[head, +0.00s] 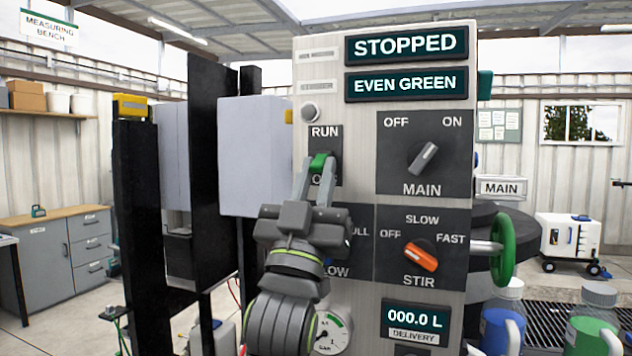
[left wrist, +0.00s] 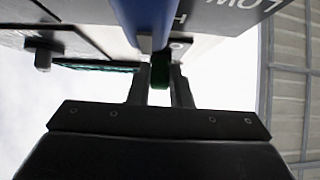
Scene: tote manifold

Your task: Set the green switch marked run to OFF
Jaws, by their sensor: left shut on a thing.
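The small green switch (head: 320,162) sits on a dark plate marked RUN on the upright control panel. The word below it is mostly hidden by my fingers. My left gripper (head: 321,172) reaches up to the panel and is shut on the green switch. In the left wrist view the green switch (left wrist: 160,72) shows between the two fingertips (left wrist: 160,85). I cannot tell which way the switch is set. The displays at the panel's top read STOPPED (head: 407,45) and EVEN GREEN (head: 407,84). My right gripper is not in view.
To the right of the switch are the MAIN knob (head: 423,157) and the orange STIR knob (head: 420,257). A grey box (head: 253,155) stands close on the left. A blue part (left wrist: 145,18) is close above my fingers in the wrist view.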

